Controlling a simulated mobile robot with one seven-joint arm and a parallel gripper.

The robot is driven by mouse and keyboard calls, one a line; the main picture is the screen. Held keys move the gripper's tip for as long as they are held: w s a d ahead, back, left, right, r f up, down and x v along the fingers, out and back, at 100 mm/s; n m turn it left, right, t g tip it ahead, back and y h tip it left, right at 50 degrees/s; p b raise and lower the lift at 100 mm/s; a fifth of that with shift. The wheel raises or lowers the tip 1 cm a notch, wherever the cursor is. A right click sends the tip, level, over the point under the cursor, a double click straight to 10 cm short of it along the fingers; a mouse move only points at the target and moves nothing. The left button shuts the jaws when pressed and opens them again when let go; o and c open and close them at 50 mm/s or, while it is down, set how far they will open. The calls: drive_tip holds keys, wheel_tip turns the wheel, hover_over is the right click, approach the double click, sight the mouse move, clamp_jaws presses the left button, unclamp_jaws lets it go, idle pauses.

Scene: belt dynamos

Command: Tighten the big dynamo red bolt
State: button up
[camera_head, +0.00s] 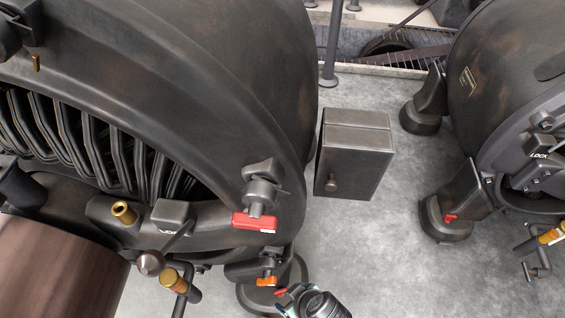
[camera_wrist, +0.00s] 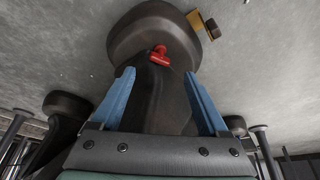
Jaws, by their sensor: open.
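The big dynamo (camera_head: 215,60) fills the left of the head view. A small red bolt (camera_head: 281,292) shows low on its foot, beside my wrist at the bottom edge. In the wrist view the red bolt (camera_wrist: 160,56) has a T-shaped head and sits on the dark foot (camera_wrist: 150,25). My gripper (camera_wrist: 159,74) is open, its two blue fingers spread on either side of the dark foot post. The bolt lies between the lines of the fingers, just beyond their tips, with no visible contact. My fingers are not clear in the head view.
A red block (camera_head: 254,221) and an orange fitting (camera_head: 267,281) are above and left of my wrist. A metal box (camera_head: 353,155) stands on the floor. Another dynamo (camera_head: 500,80) at right has its own red bolt (camera_head: 450,217).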

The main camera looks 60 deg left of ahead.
sight(282, 293)
drive_tip(key=b+x, duration=0.5)
drive_tip(key=x, duration=0.4)
